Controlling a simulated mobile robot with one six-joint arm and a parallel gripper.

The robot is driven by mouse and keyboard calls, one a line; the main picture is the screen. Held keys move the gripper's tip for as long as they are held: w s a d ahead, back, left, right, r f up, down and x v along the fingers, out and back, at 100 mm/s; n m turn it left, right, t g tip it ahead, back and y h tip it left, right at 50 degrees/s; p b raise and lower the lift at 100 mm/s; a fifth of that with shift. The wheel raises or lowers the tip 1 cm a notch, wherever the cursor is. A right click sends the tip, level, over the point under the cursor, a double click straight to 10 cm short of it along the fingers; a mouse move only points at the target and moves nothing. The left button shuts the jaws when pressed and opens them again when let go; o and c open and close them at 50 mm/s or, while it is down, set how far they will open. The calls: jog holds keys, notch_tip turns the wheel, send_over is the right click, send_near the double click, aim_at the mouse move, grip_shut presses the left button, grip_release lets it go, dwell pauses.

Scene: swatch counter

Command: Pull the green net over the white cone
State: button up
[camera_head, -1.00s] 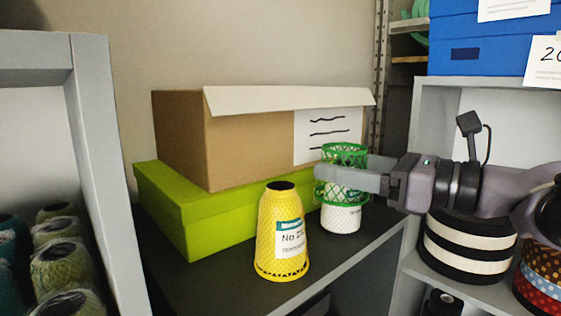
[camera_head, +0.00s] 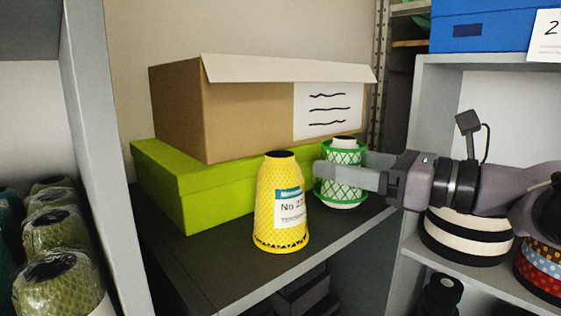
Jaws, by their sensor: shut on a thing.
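The white cone (camera_head: 344,141) stands on the dark shelf, right of the yellow cone. The green net (camera_head: 342,160) is around it. The cone's top shows above the net's upper ring, and a thin white strip shows below the lower ring. My gripper (camera_head: 332,172) reaches in from the right and is shut on the green net. One grey finger crosses the front of the net; the other is mostly hidden behind it.
A yellow netted cone (camera_head: 278,205) with a label stands close left of the gripper tip. A lime box (camera_head: 205,190) bearing a cardboard box (camera_head: 235,115) is behind. Striped spools (camera_head: 465,235) sit on the right shelf. The shelf front (camera_head: 225,265) is clear.

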jog(key=o, duration=1.5)
jog(key=b+v, duration=0.3)
jog(key=v, duration=1.4)
jog(key=shift+s+d, duration=0.15)
jog(key=shift+s, duration=0.05)
